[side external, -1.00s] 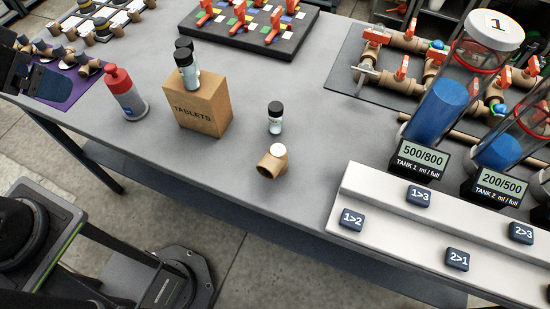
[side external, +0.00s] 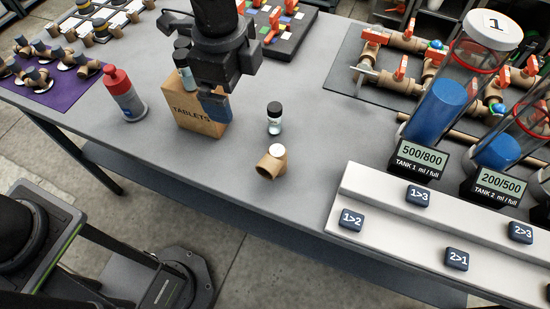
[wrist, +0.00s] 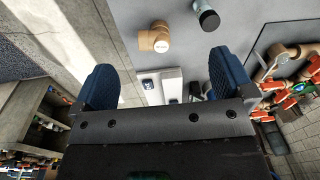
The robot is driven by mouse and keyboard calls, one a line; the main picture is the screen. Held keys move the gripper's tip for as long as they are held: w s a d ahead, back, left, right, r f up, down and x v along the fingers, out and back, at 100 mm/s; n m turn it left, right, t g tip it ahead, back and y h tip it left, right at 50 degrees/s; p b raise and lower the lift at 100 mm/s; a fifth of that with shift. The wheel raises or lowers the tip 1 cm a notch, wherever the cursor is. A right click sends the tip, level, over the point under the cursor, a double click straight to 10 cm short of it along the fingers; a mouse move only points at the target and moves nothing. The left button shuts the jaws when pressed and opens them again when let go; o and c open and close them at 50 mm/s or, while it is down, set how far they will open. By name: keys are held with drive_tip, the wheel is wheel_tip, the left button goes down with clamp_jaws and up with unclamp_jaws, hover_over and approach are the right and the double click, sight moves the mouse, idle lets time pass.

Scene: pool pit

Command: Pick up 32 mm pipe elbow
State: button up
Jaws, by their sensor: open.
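The pipe elbow (side external: 271,163) is tan-brown with a white round cap or label on one end. It lies alone on the grey table near its front edge. In the wrist view the elbow (wrist: 154,37) shows beyond and between my fingers, slightly left of centre. My gripper (side external: 215,105) is above the table by the cardboard TABLETS box, to the left of and higher than the elbow, and apart from it. In the wrist view my gripper (wrist: 160,82) has two blue pads spread wide with nothing between them.
A small black-capped vial (side external: 274,118) stands just behind the elbow. The TABLETS box (side external: 200,125) with vials on top and a red-topped bottle (side external: 124,94) are to the left. A white button step (side external: 400,205) and tanks are at right. Table around the elbow's front is clear.

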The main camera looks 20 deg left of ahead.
sight(266, 159)
drive_tip(key=d+f+m, duration=0.1)
drive_tip(key=f, duration=0.3)
drive_tip(key=d+f, duration=0.2)
drive_tip(key=f, duration=0.2)
drive_tip(key=d+f+m, duration=0.1)
drive_tip(key=d+f, duration=0.1)
drive_tip(key=f, duration=0.1)
drive_tip(key=shift+s+f+m+g, duration=0.2)
drive_tip(key=shift+f+m+g, duration=0.1)
drive_tip(key=shift+f, duration=0.1)
drive_tip(key=shift+s+d+f, duration=0.1)
drive_tip(key=shift+f, duration=1.4)
drive_tip(key=shift+s+d+f, duration=0.1)
drive_tip(key=shift+f, duration=1.35)
drive_tip(key=shift+r, duration=0.1)
drive_tip(key=c, duration=1.1)
